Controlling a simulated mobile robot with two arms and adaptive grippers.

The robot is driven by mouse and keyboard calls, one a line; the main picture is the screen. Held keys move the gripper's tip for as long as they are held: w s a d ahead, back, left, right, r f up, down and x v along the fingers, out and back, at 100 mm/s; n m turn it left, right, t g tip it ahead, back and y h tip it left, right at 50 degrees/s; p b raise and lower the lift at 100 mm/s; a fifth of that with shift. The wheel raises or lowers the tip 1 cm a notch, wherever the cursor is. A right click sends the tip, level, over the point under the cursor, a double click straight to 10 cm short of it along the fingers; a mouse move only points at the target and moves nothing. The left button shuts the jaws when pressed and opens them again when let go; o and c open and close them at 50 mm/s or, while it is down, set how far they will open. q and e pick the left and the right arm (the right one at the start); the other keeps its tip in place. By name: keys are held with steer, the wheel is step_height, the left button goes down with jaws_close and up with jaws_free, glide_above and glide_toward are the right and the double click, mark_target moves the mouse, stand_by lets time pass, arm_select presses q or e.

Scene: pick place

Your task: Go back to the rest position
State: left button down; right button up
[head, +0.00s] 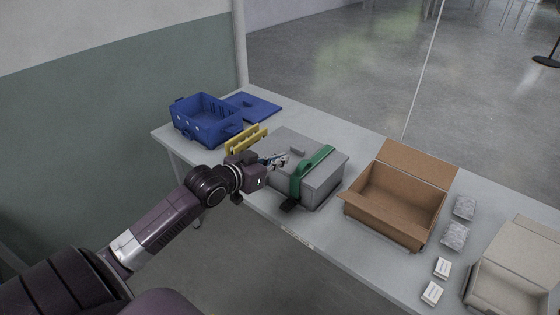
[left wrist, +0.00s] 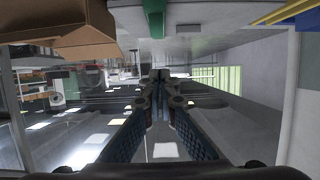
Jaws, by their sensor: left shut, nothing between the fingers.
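My left gripper (head: 284,159) is in the middle of the head view, over the near side of the table (head: 312,242). It is at the left end of a grey box (head: 320,185) with a green strap. Whether it touches the box I cannot tell. In the left wrist view its two fingers (left wrist: 160,76) come together at the tips with nothing between them. My right gripper shows in neither view.
A blue crate (head: 205,122) and a yellow rack (head: 246,141) stand to the left. An open cardboard box (head: 385,212), two grey packets (head: 464,208), small white boxes (head: 432,293) and a beige box (head: 515,280) stand to the right. The floor before the table looks clear.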

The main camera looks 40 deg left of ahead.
arm_select(q)
steer(key=shift+f, duration=0.1)
stand_by(0.5)
